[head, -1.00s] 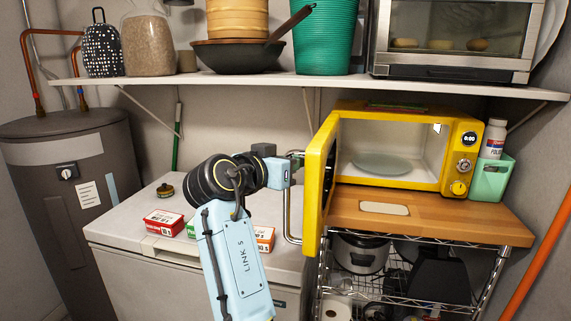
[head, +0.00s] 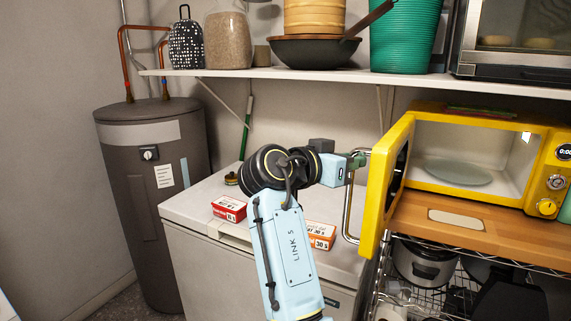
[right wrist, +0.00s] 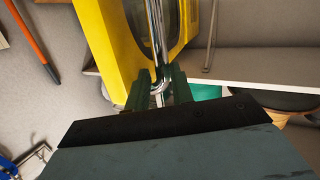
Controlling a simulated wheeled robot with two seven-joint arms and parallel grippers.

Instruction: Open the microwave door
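The yellow microwave (head: 530,199) stands on a wooden shelf top at the right of the head view. Its door (head: 378,200) is swung wide open to the left, with the lit cavity and glass turntable (head: 457,172) in sight. A chrome bar handle (head: 348,215) is on the door's outer side. My right gripper (head: 358,160) is at the upper part of this handle. In the right wrist view its green fingers (right wrist: 160,92) lie on both sides of the chrome bar (right wrist: 157,35) and appear closed on it. My left gripper is not in view.
A white chest appliance (head: 195,215) with small boxes (head: 229,209) lies below my right arm. A wall shelf (head: 300,76) holds a wok, jars and a green basket above. A grey tank (head: 150,210) stands left. A wire rack (head: 450,270) is under the microwave.

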